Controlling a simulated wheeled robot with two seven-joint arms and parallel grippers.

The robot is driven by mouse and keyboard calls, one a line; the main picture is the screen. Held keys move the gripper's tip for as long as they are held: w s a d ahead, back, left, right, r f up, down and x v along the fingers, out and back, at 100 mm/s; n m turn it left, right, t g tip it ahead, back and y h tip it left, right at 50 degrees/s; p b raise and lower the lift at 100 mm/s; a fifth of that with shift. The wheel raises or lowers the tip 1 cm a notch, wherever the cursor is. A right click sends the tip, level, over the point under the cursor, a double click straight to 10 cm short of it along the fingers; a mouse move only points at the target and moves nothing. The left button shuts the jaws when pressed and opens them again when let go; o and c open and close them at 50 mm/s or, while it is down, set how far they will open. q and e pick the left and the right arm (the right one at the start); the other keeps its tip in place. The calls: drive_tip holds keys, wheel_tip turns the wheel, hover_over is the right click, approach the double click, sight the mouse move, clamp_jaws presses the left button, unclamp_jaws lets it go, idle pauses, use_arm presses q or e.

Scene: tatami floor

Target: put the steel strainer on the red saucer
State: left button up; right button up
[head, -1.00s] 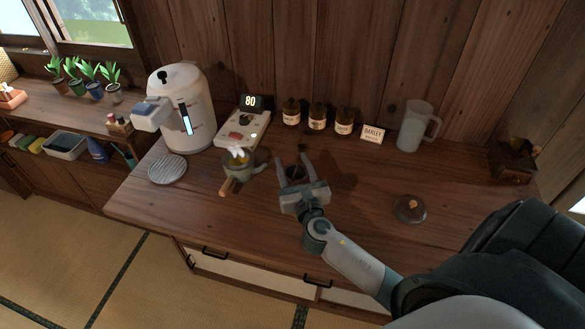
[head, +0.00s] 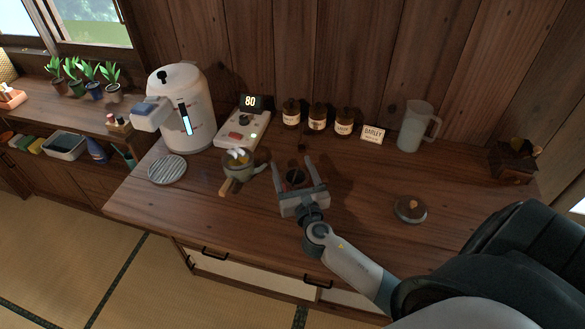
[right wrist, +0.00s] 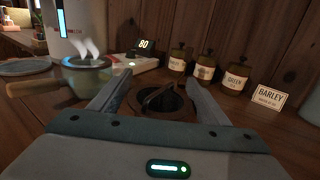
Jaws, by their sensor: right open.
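My right gripper (head: 302,175) is open, low over the middle of the counter, with a finger on each side of a small dark round piece. This piece, apparently the steel strainer (head: 295,177), also shows between the fingers in the right wrist view (right wrist: 160,97), with a dark arched part on top. A dull reddish-brown rim, apparently the red saucer (right wrist: 178,112), shows around and below it. The strainer seems to rest there, but the contact is hidden. My left gripper is not in view.
A steaming pot (head: 238,167) with a wooden handle stands just left of the gripper. A white dispenser (head: 180,105), scale (head: 238,132), several jars (head: 317,120) and a jug (head: 416,128) stand behind. A dark disc (head: 410,209) lies right, with clear counter between.

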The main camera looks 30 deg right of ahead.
sight(298, 185)
drive_tip(key=shift+s, duration=0.1)
drive_tip(key=b+v, duration=0.1)
drive_tip(key=v, duration=0.6)
drive_tip(key=shift+s+a+f+b, duration=0.1)
drive_tip(key=shift+b, duration=0.2)
drive_tip(key=v, duration=0.4)
drive_tip(key=shift+b, duration=0.4)
drive_tip(key=shift+s+a, duration=0.1)
drive_tip(key=shift+s, duration=0.15)
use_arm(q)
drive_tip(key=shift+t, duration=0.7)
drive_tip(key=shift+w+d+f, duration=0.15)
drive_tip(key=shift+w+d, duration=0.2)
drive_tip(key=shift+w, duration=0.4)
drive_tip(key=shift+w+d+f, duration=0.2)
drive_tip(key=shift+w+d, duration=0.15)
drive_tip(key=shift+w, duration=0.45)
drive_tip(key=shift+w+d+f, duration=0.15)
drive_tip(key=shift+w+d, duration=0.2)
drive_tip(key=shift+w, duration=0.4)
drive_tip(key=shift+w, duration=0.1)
